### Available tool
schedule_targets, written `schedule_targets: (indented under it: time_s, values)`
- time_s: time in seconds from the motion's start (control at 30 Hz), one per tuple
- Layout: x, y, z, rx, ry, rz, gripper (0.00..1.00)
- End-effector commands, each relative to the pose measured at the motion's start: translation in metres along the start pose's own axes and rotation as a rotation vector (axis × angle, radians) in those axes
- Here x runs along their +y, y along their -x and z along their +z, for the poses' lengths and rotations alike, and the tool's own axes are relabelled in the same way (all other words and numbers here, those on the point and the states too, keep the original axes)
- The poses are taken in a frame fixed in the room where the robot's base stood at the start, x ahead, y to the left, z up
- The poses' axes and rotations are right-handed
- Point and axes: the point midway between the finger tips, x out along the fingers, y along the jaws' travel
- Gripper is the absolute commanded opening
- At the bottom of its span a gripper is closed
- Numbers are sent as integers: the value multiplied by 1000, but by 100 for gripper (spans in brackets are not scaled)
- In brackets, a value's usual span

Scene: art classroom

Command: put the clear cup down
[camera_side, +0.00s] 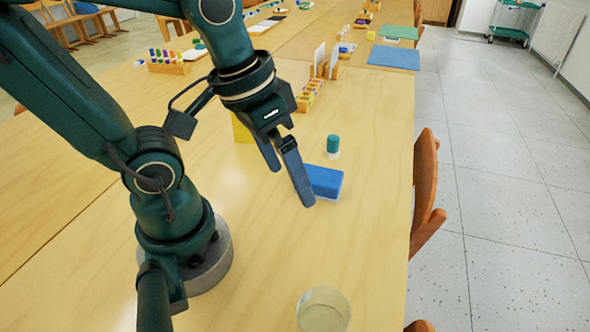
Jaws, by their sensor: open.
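The clear cup (323,312) stands on the wooden table near the bottom edge of the side view, and its lower part is cut off by the frame. It looks pale and see-through. My gripper (292,187) is open and points down over the middle of the table, well apart from the cup and farther back. Nothing shows between its fingers.
A blue block (326,183) lies just right of my fingers. A teal-capped small bottle (333,146) stands behind it. A yellow object (241,129) is partly hidden behind my gripper. Wooden chairs (425,180) line the right edge. The tabletop before the cup is clear.

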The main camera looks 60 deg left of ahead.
Motion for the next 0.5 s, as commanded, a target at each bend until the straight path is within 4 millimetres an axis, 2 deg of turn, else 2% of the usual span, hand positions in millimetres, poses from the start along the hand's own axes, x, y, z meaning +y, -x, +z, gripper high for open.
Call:
schedule_targets:
  time_s: [0.03,0.2,0.5]
  values:
    - [-2,6,-2,65,-33,-14,100]
    - [-8,14,-6,179,-96,-49,100]
    - [-9,16,-7,200,-108,-56,100]
